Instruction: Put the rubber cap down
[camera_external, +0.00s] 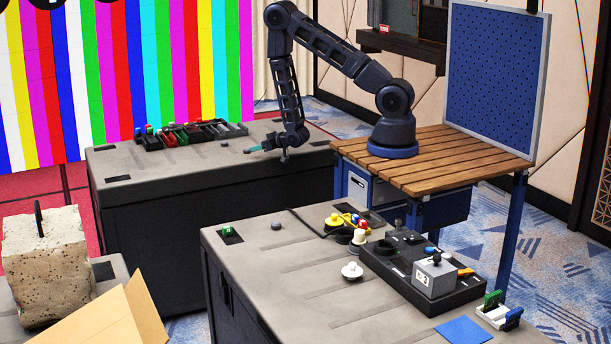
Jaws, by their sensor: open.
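My arm reaches from the slatted wooden bench to the rear grey table (215,175). My gripper (284,156) points down, low over that table's right part, with its jaws open. A small teal piece (254,150) lies just left of the gripper. The picture is too small to tell whether anything is between the fingers. I cannot make out for certain which thing is the rubber cap. A small dark round piece (276,227) sits on the front grey table (290,285), well below and apart from the gripper.
A black tray of coloured parts (190,134) is at the rear table's back left.

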